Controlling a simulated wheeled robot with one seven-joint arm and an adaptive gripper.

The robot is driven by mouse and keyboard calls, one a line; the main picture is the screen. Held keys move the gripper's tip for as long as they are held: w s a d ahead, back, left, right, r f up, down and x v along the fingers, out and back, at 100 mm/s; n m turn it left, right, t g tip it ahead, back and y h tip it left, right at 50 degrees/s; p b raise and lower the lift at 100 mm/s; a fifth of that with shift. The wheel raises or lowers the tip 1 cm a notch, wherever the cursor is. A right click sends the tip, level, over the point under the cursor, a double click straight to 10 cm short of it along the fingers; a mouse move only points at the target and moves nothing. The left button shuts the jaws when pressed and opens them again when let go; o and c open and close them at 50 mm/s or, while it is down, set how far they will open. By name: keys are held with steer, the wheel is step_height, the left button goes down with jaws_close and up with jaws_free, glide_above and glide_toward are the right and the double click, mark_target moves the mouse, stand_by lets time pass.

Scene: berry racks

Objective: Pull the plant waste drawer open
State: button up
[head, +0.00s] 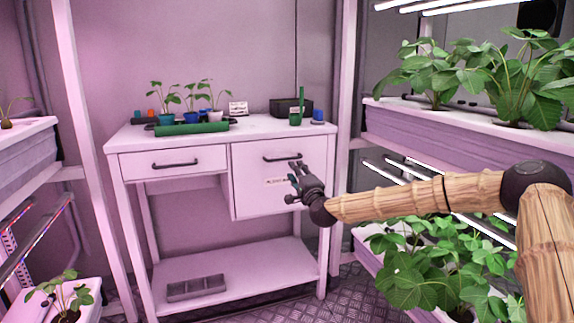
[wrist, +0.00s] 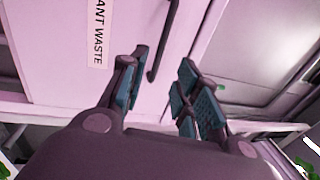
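The plant waste drawer (head: 250,190) is the tall white front on the right of the white bench, and it looks closed. Its dark bar handle (head: 282,158) is near the top; in the wrist view the handle (wrist: 163,45) shows just beyond the fingers. A label reading "ANT WASTE" (wrist: 98,35) is on the drawer front in the wrist view, partly cut off. My gripper (head: 294,172) is in front of the drawer, just below the handle in the head view. In the wrist view its fingers (wrist: 158,88) are spread with nothing between them. I cannot tell whether it touches the handle.
A shallow drawer (head: 173,163) with a similar handle is on the left. Seedling pots (head: 166,118), a green tray (head: 191,128) and a black box (head: 291,107) stand on the bench top. Planted racks (head: 450,130) flank the right. A grey divided tray (head: 196,288) lies on the lower shelf.

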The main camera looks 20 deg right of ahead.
mark_target(287, 159)
steer(key=w, duration=0.3)
steer(key=w+r+b, duration=0.1)
steer(key=w, duration=0.2)
steer(key=w+b, duration=0.1)
steer(key=w, duration=0.2)
steer(key=shift+w+a+r, duration=0.2)
steer(key=shift+w+r, duration=0.15)
jaws_close()
